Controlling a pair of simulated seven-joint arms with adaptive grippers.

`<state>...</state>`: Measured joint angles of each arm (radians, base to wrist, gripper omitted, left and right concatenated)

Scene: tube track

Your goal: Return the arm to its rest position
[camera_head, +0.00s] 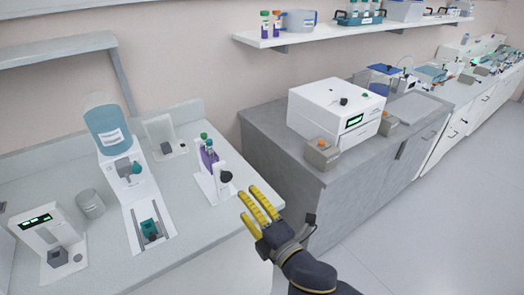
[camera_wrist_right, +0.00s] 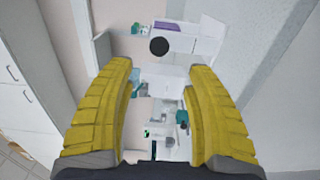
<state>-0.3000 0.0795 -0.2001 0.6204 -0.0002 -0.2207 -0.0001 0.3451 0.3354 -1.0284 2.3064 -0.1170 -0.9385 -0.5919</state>
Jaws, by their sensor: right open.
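My right gripper (camera_head: 259,207) has yellow fingers and is at the front edge of the left bench in the head view. Its fingers are apart and nothing is between them. In the right wrist view the gripper (camera_wrist_right: 160,75) also shows open, with bench equipment beyond the fingers. A white stand with purple-and-green tubes (camera_head: 209,155) is a little to the left of the gripper, apart from it. The white stand and its black knob (camera_wrist_right: 159,46) show ahead in the wrist view. My left gripper is in neither view.
A white track (camera_head: 143,195) with a teal block (camera_head: 150,229) and a blue container (camera_head: 109,128) are on the left bench (camera_head: 195,235). A grey cup (camera_head: 90,203) and a display device (camera_head: 46,236) are further left. A white machine (camera_head: 335,110) stands on the grey counter. The floor at right is clear.

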